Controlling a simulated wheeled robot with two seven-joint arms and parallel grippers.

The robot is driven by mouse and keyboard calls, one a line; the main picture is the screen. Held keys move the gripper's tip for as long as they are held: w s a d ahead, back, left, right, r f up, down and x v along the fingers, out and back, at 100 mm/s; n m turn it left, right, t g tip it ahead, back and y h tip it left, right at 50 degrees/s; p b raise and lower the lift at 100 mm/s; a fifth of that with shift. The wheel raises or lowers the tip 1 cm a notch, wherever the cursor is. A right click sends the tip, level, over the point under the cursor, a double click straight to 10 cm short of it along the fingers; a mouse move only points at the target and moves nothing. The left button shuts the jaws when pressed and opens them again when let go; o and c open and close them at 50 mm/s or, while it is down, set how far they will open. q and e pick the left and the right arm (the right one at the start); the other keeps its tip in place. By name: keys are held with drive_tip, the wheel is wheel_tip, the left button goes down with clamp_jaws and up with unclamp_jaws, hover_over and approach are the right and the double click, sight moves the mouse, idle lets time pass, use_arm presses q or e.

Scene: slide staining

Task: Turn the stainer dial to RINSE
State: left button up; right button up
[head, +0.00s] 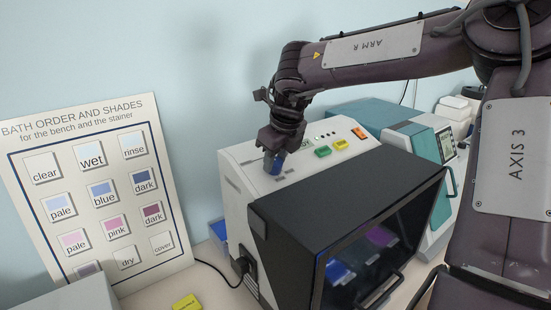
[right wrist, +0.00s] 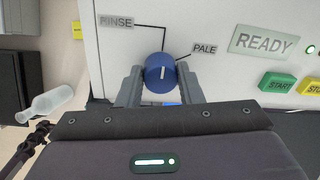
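The blue stainer dial (right wrist: 160,73) is on the white panel of the stainer (head: 238,180), with its white mark pointing up in the right wrist view. A thin line runs from the RINSE label (right wrist: 116,22) to above the dial; the PALE label (right wrist: 204,48) has a line to its upper right. My right gripper (right wrist: 161,84) has one finger on each side of the dial, close against it, and appears shut on it. In the head view, the gripper (head: 274,160) hides part of the dial. My left gripper is not in view.
A READY display (right wrist: 262,40) and green START button (right wrist: 277,82) lie right of the dial. The stainer's dark, windowed front (head: 350,215) juts out below the panel. A shade chart (head: 95,190) leans on the wall at left. A translucent bottle (right wrist: 45,103) shows at left.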

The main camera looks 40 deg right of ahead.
drive_tip(key=o, duration=0.5)
drive_tip(key=shift+s+f, duration=0.1)
drive_tip(key=shift+f, duration=0.1)
drive_tip(key=shift+c, duration=0.2)
drive_tip(key=shift+r, duration=0.1)
drive_tip(key=b+v, duration=0.2)
drive_tip(key=v, duration=0.5)
drive_tip(key=shift+r, duration=0.3)
drive_tip(key=shift+s, duration=0.1)
